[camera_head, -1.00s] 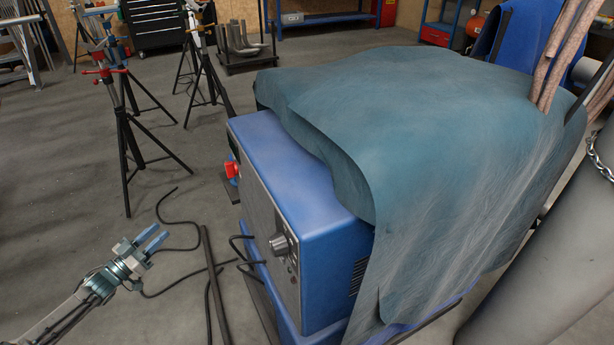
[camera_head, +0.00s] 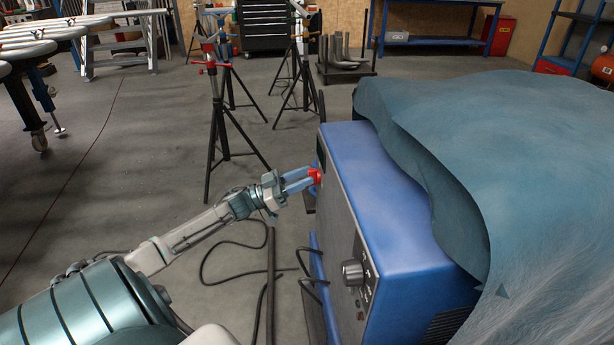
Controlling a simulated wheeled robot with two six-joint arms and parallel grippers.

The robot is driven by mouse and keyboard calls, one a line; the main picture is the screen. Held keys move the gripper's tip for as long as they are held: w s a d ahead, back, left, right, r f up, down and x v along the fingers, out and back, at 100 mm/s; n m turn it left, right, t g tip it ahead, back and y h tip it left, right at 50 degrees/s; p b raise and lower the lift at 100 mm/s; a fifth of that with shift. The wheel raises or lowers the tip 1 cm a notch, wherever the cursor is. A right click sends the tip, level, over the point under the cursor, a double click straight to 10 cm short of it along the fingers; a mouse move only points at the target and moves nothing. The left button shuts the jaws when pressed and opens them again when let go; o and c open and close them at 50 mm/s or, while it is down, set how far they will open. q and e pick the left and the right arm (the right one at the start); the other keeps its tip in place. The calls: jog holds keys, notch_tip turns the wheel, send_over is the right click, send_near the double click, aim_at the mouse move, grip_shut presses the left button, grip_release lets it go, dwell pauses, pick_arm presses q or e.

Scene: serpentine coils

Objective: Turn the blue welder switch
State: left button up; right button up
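The blue welder (camera_head: 385,185) stands at the right of centre, its dark front panel facing left. Its red switch (camera_head: 316,176) is on the upper far part of that panel and shows only partly. My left gripper (camera_head: 308,180) comes in from the left with its two blue fingers apart. Their tips are at the red switch. I cannot tell whether they touch it. My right gripper is not in view.
A teal cover (camera_head: 530,190) drapes over the welder's right side. A grey knob (camera_head: 353,272) sticks out of the nearer panel. Black cables (camera_head: 235,243) lie on the floor. Tripod stands (camera_head: 222,110) stand behind the gripper.

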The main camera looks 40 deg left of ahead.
pick_arm(q)
jog(key=shift+w+d+r, duration=0.25)
jog(key=shift+w+d, duration=0.2)
jog(key=shift+w, duration=0.05)
jog(key=c, duration=0.6)
